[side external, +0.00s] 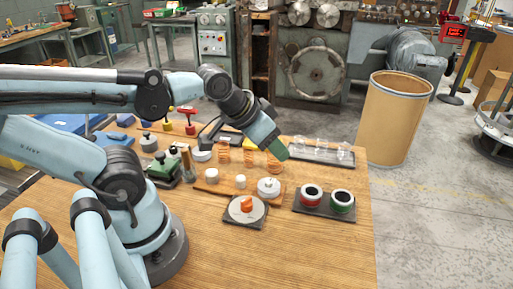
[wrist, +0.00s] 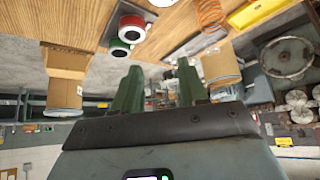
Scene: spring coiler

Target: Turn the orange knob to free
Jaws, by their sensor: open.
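The orange knob (side external: 246,203) sits on a round pale dial (side external: 237,214) on a dark square plate (side external: 262,222), near the middle of the wooden table in the side view. I cannot read any dial marks. The knob does not show in the wrist view. My gripper (side external: 279,150) is up and to the right of the knob in the side view, over the back part of the table and apart from the knob. In the wrist view my gripper (wrist: 158,72) has its two green fingers spread, with nothing between them.
Red-ringed (side external: 311,193) and green-ringed (side external: 342,201) cups stand right of the dial. A wooden board (side external: 222,188) with white cylinders lies behind it. Orange springs (side external: 223,150) stand farther back. The table's front (side external: 300,255) is clear. A large drum (side external: 393,120) stands beyond the table.

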